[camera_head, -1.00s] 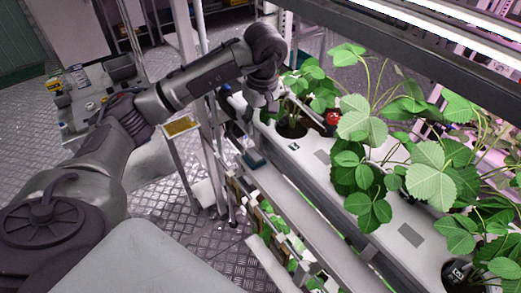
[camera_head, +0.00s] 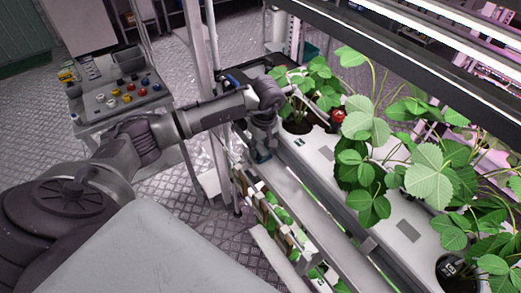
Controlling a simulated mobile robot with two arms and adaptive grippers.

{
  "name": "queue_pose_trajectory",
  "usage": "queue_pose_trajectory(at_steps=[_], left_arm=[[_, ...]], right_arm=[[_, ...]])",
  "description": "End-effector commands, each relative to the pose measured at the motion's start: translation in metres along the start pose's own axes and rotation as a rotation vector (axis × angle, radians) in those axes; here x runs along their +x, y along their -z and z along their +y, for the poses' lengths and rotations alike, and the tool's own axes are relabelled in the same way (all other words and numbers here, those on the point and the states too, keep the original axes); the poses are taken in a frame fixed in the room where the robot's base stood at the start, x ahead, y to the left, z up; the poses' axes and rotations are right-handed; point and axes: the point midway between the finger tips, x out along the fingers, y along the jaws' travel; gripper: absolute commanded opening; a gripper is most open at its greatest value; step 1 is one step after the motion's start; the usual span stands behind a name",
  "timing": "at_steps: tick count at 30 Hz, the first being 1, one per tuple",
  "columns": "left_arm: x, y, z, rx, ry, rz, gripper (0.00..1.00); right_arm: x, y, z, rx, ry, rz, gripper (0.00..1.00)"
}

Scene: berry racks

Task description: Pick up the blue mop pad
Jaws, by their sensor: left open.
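The blue mop pad (camera_head: 262,157) is a small dark-blue patch on the light metal rail at the front of the rack, in the middle of the head view. My left gripper (camera_head: 262,146) points down right over it, with its fingers open around or just above the pad. The gripper hides most of the pad, and I cannot tell whether the fingers touch it. My right gripper is out of view.
The white planting gutter (camera_head: 319,158) with leafy strawberry plants (camera_head: 430,172) runs just right of the gripper. A red berry (camera_head: 338,115) hangs close by. Lamp bars cross the upper right.

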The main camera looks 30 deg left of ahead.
Motion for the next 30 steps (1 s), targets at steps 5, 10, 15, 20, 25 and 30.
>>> queue_pose_trajectory(at_steps=[5, 10, 15, 20, 25, 30], left_arm=[[0.000, 0.000, 0.000, 0.000, 0.000, 0.000, 0.42], [0.000, 0.000, 0.000, 0.000, 0.000, 0.000, 0.14], [0.000, 0.000, 0.000, -0.001, 0.000, 0.001, 0.00], [-0.001, 0.001, 0.000, -0.001, -0.001, 0.001, 0.00], [-0.004, 0.002, -0.003, 0.000, -0.002, 0.003, 0.00], [-0.027, 0.004, -0.003, 0.000, -0.006, 0.004, 0.00]], right_arm=[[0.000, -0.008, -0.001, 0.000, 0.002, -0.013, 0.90], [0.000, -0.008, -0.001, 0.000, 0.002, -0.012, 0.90], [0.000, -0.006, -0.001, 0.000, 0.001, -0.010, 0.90], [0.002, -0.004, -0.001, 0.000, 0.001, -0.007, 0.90], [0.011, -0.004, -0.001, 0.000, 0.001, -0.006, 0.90], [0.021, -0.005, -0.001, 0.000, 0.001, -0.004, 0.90]])
